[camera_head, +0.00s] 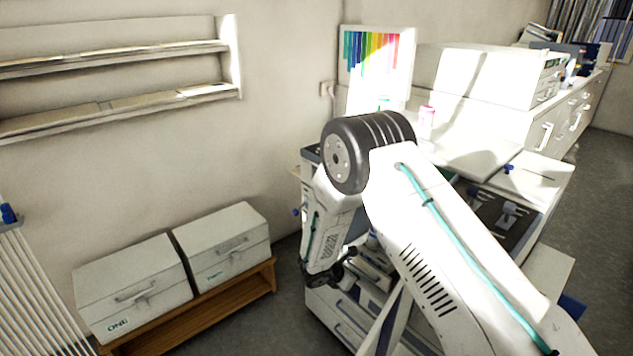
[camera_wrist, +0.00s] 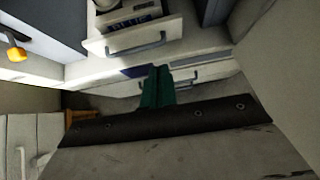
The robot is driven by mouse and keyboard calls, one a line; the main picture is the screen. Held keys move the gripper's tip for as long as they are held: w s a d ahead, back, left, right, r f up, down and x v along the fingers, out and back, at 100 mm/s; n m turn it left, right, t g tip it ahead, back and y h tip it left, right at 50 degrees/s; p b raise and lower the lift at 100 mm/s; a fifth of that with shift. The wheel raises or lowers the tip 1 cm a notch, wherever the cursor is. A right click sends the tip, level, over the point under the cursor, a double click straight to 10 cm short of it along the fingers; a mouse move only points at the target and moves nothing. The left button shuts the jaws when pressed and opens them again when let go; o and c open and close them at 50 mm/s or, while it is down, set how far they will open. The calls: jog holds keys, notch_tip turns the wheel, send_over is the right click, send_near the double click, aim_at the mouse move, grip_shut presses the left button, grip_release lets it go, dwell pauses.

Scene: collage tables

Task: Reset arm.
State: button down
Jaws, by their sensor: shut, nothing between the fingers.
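My arm rises from the lower right in the head view, bends at a large dark joint, and its forearm hangs down in front of the cabinet. My gripper (camera_head: 328,274) is the dark end low on the forearm, partly hard to make out against the drawers behind it. In the wrist view the dark green fingers of my gripper (camera_wrist: 157,86) are together and empty, with a dark bar across below them. Drawer fronts with handles lie beyond the fingers.
A drawer cabinet (camera_head: 340,318) stands just behind my forearm. Two white boxes (camera_head: 135,285) (camera_head: 225,240) sit on a low wooden bench (camera_head: 225,305) by the wall. A wall shelf (camera_head: 120,100) is at upper left. Grey floor shows between bench and cabinet.

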jog(key=s+d+r+m+g, duration=0.15)
jog(key=d+r+m, duration=0.25)
jog(key=r, duration=0.6)
jog(key=s+d+r+m+g, duration=0.1)
jog(key=s+d+r+m, duration=0.2)
jog(key=r, duration=0.7)
jog(key=s+d+r+m, duration=0.1)
jog(key=s+r+m, duration=0.1)
jog(key=s+r, duration=0.1)
jog(key=s+d+r+m+g, duration=0.1)
jog(key=s+d+r+m, duration=0.1)
jog(key=r, duration=0.4)
jog(key=s+d+r+m+g, duration=0.1)
jog(key=s+d+r+m, duration=0.1)
jog(key=s+r+m, duration=0.1)
jog(key=shift+s+r, duration=0.65)
jog(key=shift+r, duration=0.05)
jog(key=s+a+r+m+y, duration=0.1)
jog(key=s+r+m+y, duration=0.1)
jog(key=s, duration=0.7)
jog(key=s+a+r+m+y, duration=0.1)
jog(key=s+r+m+y, duration=0.2)
jog(key=s, duration=0.6)
jog(key=s+a+r+m+y, duration=0.1)
jog(key=s+r+m, duration=0.3)
jog(key=s, duration=0.6)
jog(key=shift+r+m+y, duration=0.3)
jog(key=shift+m+y, duration=0.6)
jog(key=shift+m, duration=0.1)
